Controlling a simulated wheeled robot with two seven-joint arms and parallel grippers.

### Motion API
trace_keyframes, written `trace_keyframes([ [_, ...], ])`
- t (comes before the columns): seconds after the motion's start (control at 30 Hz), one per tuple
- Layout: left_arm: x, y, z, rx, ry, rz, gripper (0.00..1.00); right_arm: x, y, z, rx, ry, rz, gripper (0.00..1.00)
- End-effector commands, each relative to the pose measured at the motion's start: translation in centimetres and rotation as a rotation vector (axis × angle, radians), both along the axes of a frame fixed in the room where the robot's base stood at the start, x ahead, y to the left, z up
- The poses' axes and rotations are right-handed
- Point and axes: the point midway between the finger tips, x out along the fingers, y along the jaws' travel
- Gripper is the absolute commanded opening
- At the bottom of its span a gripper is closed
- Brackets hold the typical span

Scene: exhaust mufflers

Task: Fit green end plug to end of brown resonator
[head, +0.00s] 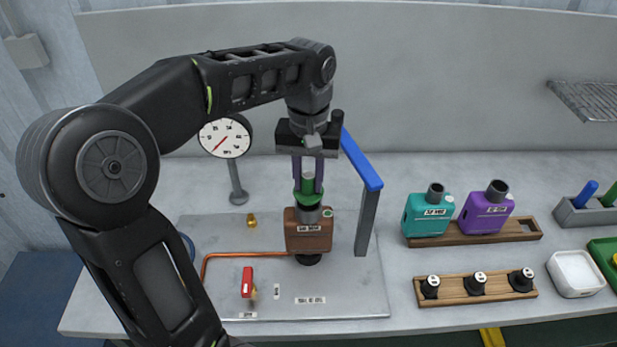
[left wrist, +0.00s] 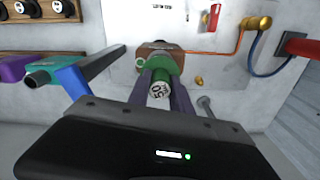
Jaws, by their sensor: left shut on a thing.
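The brown resonator (head: 308,236) stands upright on a black mount on the grey plate, with a grey neck at its top. The green end plug (head: 308,185) is upright over that neck, its wide flange at or just above the neck's rim; I cannot tell how deep it sits. My left gripper (head: 308,180) points down and is shut on the plug's stem. In the left wrist view the plug (left wrist: 159,90) shows between the purple fingers, with the brown resonator (left wrist: 150,50) behind it. My right gripper is in neither view.
A blue-topped post (head: 362,165) stands close right of the resonator. A gauge (head: 226,138) is at left. A red-handled valve (head: 247,282) and copper pipe (head: 240,254) lie in front. Teal (head: 428,214) and purple (head: 485,211) mufflers stand on a wooden rack at right.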

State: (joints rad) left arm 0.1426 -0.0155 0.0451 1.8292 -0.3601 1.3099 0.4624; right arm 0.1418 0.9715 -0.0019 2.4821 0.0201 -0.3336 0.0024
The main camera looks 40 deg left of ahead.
Motion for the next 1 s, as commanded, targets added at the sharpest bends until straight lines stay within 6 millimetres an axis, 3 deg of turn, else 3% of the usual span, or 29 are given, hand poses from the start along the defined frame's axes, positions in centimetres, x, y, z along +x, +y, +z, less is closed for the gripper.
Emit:
trace_keyframes([
  [1.0,0.0,0.0,-1.7,0.000,0.000,0.000,0.00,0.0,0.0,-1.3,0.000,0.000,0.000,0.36],
])
